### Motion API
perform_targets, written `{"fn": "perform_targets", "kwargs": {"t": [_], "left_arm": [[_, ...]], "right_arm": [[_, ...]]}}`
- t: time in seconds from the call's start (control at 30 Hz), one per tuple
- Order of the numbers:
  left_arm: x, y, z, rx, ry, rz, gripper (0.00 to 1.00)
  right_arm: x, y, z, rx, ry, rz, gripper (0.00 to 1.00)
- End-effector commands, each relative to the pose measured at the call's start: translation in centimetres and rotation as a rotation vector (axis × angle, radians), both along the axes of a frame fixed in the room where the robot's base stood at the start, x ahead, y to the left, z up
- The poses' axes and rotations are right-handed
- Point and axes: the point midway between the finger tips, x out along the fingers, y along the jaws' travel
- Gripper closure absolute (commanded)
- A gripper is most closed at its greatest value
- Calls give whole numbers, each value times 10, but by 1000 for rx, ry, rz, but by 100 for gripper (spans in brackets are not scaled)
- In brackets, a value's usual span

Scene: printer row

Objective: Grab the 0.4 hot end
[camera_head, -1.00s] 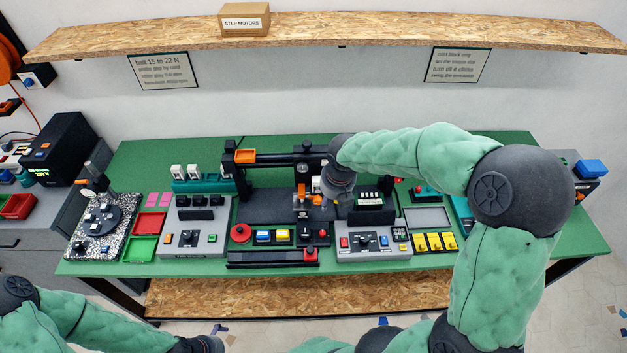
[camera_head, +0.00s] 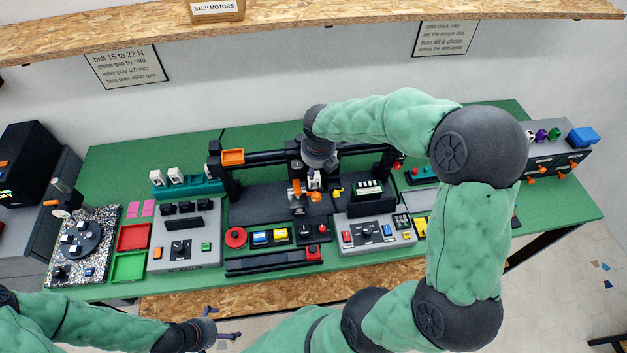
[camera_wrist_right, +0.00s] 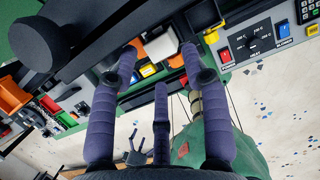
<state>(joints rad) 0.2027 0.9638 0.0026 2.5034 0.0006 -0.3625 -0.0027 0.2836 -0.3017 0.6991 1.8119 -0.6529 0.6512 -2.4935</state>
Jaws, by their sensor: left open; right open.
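My right gripper (camera_head: 315,182) reaches down at the black print carriage (camera_head: 295,171) in the middle of the bench, beside its orange clamp parts (camera_head: 295,192). In the right wrist view its purple fingers (camera_wrist_right: 158,65) are spread around a white block (camera_wrist_right: 161,45) and an orange part (camera_wrist_right: 137,48). I cannot tell whether they touch. A teal rack (camera_head: 188,189) at the back left holds several white-topped units (camera_head: 176,175). No 0.4 marking is readable, so I cannot tell which piece is the 0.4 hot end. My left gripper (camera_head: 228,336) is open and empty, low in front of the bench.
A gantry beam (camera_head: 265,158) crosses behind the carriage. A grey control box (camera_head: 186,240), a red tray (camera_head: 133,237), a green tray (camera_head: 128,267) and a second control box (camera_head: 375,232) stand on the green bench (camera_head: 110,170). A wooden shelf (camera_head: 330,17) hangs above.

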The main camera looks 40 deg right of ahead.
Motion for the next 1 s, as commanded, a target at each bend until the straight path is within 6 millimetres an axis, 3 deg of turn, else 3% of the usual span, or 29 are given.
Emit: {"fn": "perform_targets", "kwargs": {"t": [0.4, 0.7, 0.73, 0.9, 1.0], "left_arm": [[0, 0, -7, 0, 0, 0, 0], [0, 0, -7, 0, 0, 0, 0], [0, 0, -7, 0, 0, 0, 0], [0, 0, -7, 0, 0, 0, 0], [0, 0, -7, 0, 0, 0, 0]], "right_arm": [[9, -1, -48, 1, 3, -2, 53], [10, -2, -51, 0, 0, -1, 53], [10, -2, -51, 0, 0, -1, 56], [10, -2, -51, 0, 0, -1, 100], [10, -2, -51, 0, 0, -1, 100]]}}
